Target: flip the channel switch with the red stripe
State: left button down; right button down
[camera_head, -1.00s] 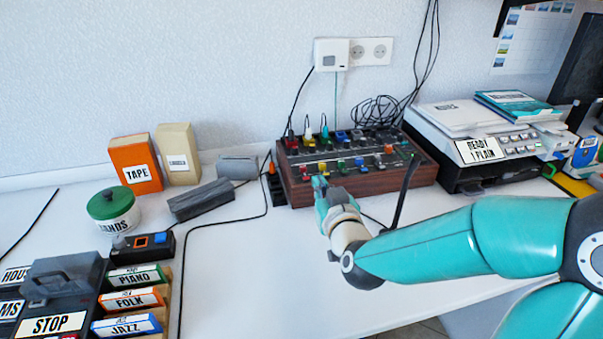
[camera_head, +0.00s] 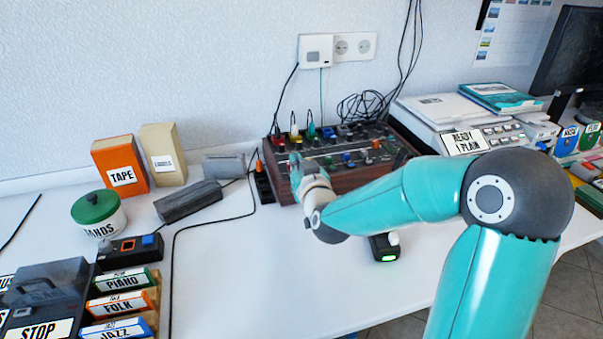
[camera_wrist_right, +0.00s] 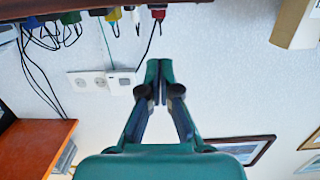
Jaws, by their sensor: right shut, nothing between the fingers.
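The mixer (camera_head: 345,178), a dark box with wooden sides, stands against the wall. It carries rows of small coloured controls. The switch with the red stripe cannot be told apart in either view; my right gripper and wrist cover the mixer's front left part. My right gripper (camera_head: 296,160) is at that left end, and I cannot tell whether it touches a control. In the right wrist view, its fingers (camera_wrist_right: 160,83) are closed together with nothing between them. The mixer's edge (camera_wrist_right: 75,10) shows at the top there, with coloured plugs. My left gripper is out of view.
Cables rise from the mixer's back toward a wall socket (camera_head: 340,47). A printer (camera_head: 470,125) stands to its right. A black device with a green light (camera_head: 385,247) lies in front. A grey block (camera_head: 188,202) lies left; the front middle of the table (camera_head: 260,270) is clear.

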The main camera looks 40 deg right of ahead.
jog(key=shift+x, duration=1.05)
jog(key=shift+f+b, duration=0.45)
jog(key=shift+f, duration=1.55)
jog(key=shift+w, duration=0.1)
